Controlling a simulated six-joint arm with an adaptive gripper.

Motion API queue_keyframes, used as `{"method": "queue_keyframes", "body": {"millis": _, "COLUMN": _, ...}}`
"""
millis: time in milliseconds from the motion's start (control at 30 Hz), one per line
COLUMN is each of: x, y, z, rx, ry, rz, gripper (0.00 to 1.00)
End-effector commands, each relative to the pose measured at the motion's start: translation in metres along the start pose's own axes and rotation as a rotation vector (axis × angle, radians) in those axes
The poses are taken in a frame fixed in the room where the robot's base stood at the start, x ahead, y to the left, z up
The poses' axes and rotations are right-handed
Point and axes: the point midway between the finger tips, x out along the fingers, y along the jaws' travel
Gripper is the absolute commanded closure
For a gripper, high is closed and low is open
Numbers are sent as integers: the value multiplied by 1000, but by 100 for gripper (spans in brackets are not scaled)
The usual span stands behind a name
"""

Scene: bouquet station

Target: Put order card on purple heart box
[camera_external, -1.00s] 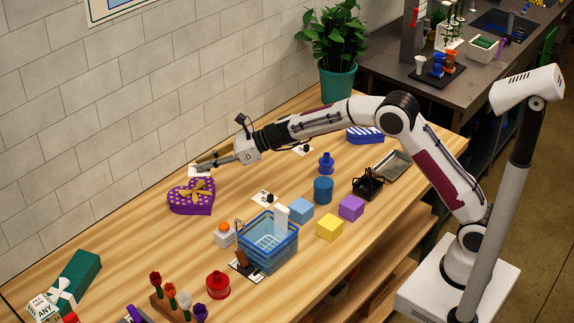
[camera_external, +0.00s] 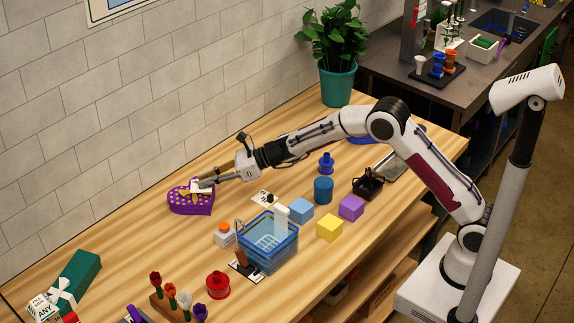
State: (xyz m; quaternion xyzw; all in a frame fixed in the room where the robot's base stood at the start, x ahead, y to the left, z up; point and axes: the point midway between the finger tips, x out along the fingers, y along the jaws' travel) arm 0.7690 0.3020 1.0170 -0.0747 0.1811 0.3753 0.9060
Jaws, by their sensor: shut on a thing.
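The purple heart box (camera_external: 180,206) sits on the wooden table near the wall, with a gold ribbon bow (camera_external: 182,190) on its lid. My gripper (camera_external: 202,184) is over the right part of the box lid. It is shut on a small white card, the order card (camera_external: 194,186), which appears at or just above the lid beside the bow. I cannot tell whether the card touches the lid. The fingers hide part of the card and of the box's right side.
A blue basket (camera_external: 267,243), an orange-topped bottle (camera_external: 225,234) and several coloured blocks such as the yellow one (camera_external: 330,227) stand to the right and front. The table left of the heart box is clear.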

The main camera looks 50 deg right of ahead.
Motion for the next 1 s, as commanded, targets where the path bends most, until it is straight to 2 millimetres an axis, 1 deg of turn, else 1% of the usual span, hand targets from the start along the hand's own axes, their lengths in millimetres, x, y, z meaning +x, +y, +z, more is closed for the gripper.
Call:
{"method": "queue_keyframes", "body": {"millis": 367, "x": 1, "y": 0, "z": -2, "rx": 0, "ry": 0, "rz": 0, "gripper": 100}}
{"method": "queue_keyframes", "body": {"millis": 467, "x": 4, "y": 0, "z": -9, "rx": 1, "ry": 1, "rz": 1, "gripper": 100}}
{"method": "queue_keyframes", "body": {"millis": 700, "x": 13, "y": 0, "z": -31, "rx": 0, "ry": 1, "rz": 0, "gripper": 100}}
{"method": "queue_keyframes", "body": {"millis": 800, "x": 14, "y": 0, "z": -35, "rx": 1, "ry": 0, "rz": 0, "gripper": 100}}
{"method": "queue_keyframes", "body": {"millis": 1000, "x": 14, "y": 0, "z": -35, "rx": 0, "ry": 0, "rz": 0, "gripper": 100}}
